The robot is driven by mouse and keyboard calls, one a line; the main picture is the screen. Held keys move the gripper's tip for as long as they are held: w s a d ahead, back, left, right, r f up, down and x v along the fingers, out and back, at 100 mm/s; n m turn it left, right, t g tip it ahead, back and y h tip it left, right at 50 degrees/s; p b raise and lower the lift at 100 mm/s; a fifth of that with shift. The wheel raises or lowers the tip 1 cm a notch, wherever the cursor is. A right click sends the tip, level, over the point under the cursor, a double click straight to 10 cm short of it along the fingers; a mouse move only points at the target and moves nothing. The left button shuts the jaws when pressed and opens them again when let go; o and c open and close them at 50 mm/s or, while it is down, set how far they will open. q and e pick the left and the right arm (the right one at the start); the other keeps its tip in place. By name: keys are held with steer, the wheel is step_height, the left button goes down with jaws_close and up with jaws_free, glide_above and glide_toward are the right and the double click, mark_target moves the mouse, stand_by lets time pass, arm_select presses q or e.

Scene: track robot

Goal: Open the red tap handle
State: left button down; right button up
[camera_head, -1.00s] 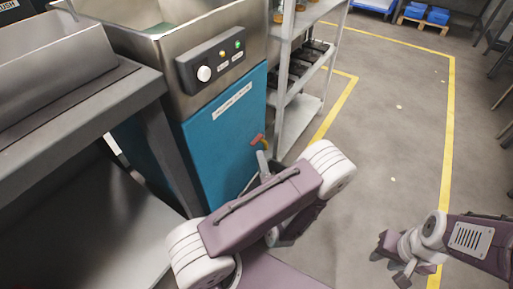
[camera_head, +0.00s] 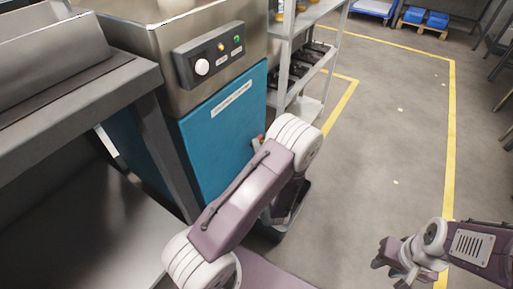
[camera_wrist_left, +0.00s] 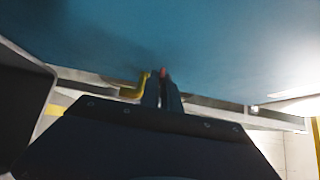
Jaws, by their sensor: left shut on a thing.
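The red tap handle (camera_head: 257,139) shows as a small reddish bit at the lower right edge of the blue cabinet (camera_head: 222,145), mostly hidden behind my left arm. In the left wrist view, a sliver of the red handle (camera_wrist_left: 163,72) shows at the tips of my left gripper (camera_wrist_left: 163,88), whose fingers are shut on it. The yellow tap pipe (camera_wrist_left: 142,84) is just left of the fingers. In the head view my left gripper is hidden by its own arm. My right gripper (camera_head: 388,268) is open and empty, low at the right over the floor.
A control panel (camera_head: 212,54) with a white knob is on the steel housing above the blue cabinet. A metal table (camera_head: 75,110) stands at the left. A grey shelf (camera_head: 300,60) stands behind the cabinet. The floor (camera_head: 385,130) at the right is clear.

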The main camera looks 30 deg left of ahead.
arm_select(q)
steer(key=shift+d, duration=0.15)
steer(key=shift+w+d+f+n+g+y+b, duration=0.1)
steer(key=shift+w+d+n+g+y+b, duration=0.75)
steer(key=shift+n+g, duration=1.25)
steer(key=shift+w+d+n+g+y+b, duration=0.2)
steer(key=shift+d+n+g+y+b, duration=0.3)
steer(key=shift+n+g+y, duration=1.55)
steer(key=shift+w+d+f+n+g+y+b, duration=0.15)
steer(key=shift+w+d+n+g+b, duration=0.6)
steer(key=shift+g, duration=2.4)
steer(key=shift+s+a+r+n, duration=0.15)
steer(key=shift+s+a+n, duration=0.1)
steer(key=shift+n, duration=0.15)
steer(key=c, duration=1.6)
jaws_free()
steer(key=shift+w, duration=0.1)
